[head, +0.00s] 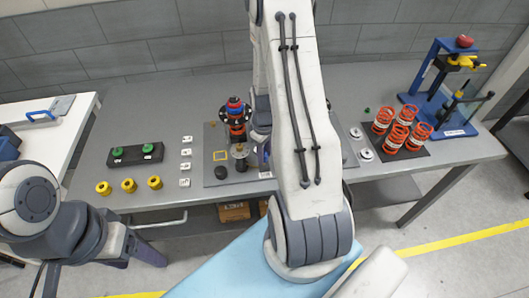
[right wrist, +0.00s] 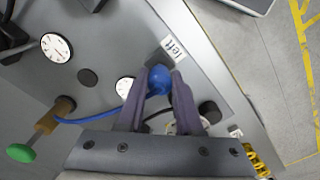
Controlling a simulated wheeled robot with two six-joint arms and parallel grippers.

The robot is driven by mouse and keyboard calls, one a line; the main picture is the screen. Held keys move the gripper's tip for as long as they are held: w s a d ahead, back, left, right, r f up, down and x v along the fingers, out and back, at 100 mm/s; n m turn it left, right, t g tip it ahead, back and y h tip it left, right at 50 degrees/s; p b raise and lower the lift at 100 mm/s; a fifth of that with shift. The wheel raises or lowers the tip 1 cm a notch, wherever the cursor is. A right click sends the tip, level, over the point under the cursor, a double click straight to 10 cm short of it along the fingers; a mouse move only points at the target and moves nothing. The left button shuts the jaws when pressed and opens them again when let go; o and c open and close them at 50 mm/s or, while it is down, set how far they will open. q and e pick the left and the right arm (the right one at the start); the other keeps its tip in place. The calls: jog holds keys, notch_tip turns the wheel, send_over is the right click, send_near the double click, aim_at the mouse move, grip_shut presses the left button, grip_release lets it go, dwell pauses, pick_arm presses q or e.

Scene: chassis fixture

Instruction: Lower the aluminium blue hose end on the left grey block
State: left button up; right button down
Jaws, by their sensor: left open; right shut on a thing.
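In the right wrist view my right gripper (right wrist: 159,84) is shut on the blue hose end (right wrist: 158,76), which shows as a rounded blue piece between the fingertips. Its aluminium part cannot be made out. The blue hose (right wrist: 92,119) runs left from it to a brass fitting. The left grey block (right wrist: 158,59), with a "left" label (right wrist: 173,47), is just beyond the fingertips; I cannot tell whether the hose end touches it. In the head view my own arm hides the right gripper and block. My left gripper (head: 132,257) is open and empty, low at the left, off the table's front edge.
White dials (right wrist: 57,47) lie on the plate. In the head view, yellow fittings (head: 129,185) and a black block with green parts (head: 135,154) stand left; red springs (head: 396,131) and a blue press (head: 440,107) stand right.

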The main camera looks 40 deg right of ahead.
jog(key=shift+f, duration=0.1)
jog(key=shift+f+b, duration=0.65)
jog(key=shift+f, duration=0.2)
dwell(0.3)
jog(key=shift+f, duration=0.3)
dwell(1.0)
jog(key=c, duration=0.5)
grip_release()
